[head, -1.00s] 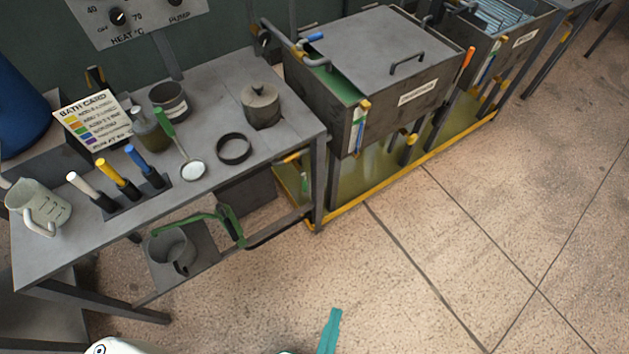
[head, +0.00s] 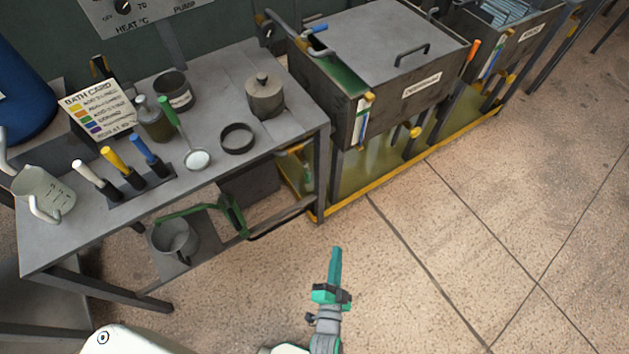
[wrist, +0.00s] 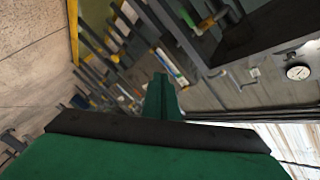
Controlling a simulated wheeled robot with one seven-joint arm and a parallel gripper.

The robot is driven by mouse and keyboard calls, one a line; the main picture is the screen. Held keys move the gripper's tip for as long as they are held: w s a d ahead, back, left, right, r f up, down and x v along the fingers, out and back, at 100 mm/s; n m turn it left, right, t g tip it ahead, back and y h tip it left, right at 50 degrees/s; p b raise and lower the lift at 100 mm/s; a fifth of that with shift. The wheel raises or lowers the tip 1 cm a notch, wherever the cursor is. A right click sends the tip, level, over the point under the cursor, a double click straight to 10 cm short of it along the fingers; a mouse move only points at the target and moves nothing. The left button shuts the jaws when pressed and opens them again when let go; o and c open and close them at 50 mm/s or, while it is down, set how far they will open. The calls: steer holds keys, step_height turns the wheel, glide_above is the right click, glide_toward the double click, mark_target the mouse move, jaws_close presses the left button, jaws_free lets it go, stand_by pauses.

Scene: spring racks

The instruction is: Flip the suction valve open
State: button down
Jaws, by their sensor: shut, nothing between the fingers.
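My gripper (head: 336,252) is shut and empty, held over the bare floor in front of the bench and tanks. Its closed teal fingers also show in the wrist view (wrist: 161,98). No part is clearly marked as the suction valve. A small blue handle (head: 317,28) sits on the pipe at the near tank's left rim. A yellow-handled fitting (head: 415,132) is under that tank (head: 385,105). I cannot tell which of these is the suction valve or how it is set. My gripper is apart from all of them.
The grey bench (head: 215,95) holds a lidded pot (head: 265,98), a black ring (head: 237,138), colored handles in a rack and a jug (head: 45,192). A yellow-edged tray (head: 400,166) lies under the tanks. The floor (head: 480,240) to the right is clear. The wrist view shows a round gauge (wrist: 298,72).

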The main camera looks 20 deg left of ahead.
mark_target(307, 174)
steer(key=w+a+f+m+y, duration=0.1)
steer(key=w+a+f+m, duration=0.1)
steer(key=w, duration=0.7)
steer(key=w+a+f+m+y, duration=0.2)
steer(key=w+a+f+m, duration=0.1)
steer(key=w+a, duration=0.4)
steer(key=w+m, duration=0.1)
steer(key=w, duration=0.2)
steer(key=shift+a+y, duration=0.3)
steer(key=x, duration=1)
steer(key=shift+s+a, duration=0.1)
steer(key=shift+a, duration=0.05)
steer(key=shift+s+a, duration=1.3)
